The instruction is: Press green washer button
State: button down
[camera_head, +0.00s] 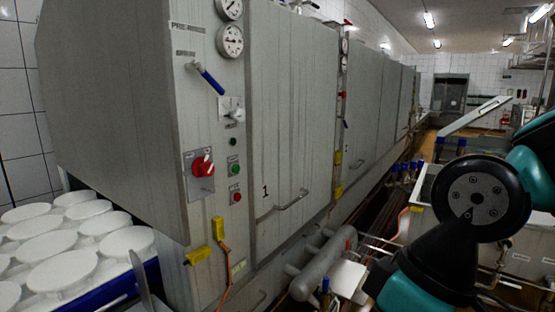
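A small green button (235,169) is on the narrow front panel of the grey steel washer (285,120), at the middle left of the head view. A black round button or lamp (234,142) is just above it and a red button (236,197) is just below it. My arm shows at the right as black and teal links, well to the right of the panel. My gripper is not in view, so its state does not show.
A red rotary switch (203,166) is left of the buttons, and a blue-handled lever (211,80) and gauges (230,41) are above. White round moulds (63,270) stand at lower left. A grey pipe (322,262) runs low before the washer.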

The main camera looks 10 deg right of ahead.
aim_at(236, 168)
jog(key=u, duration=0.05)
jog(key=i, duration=0.95)
jog(key=u, duration=0.35)
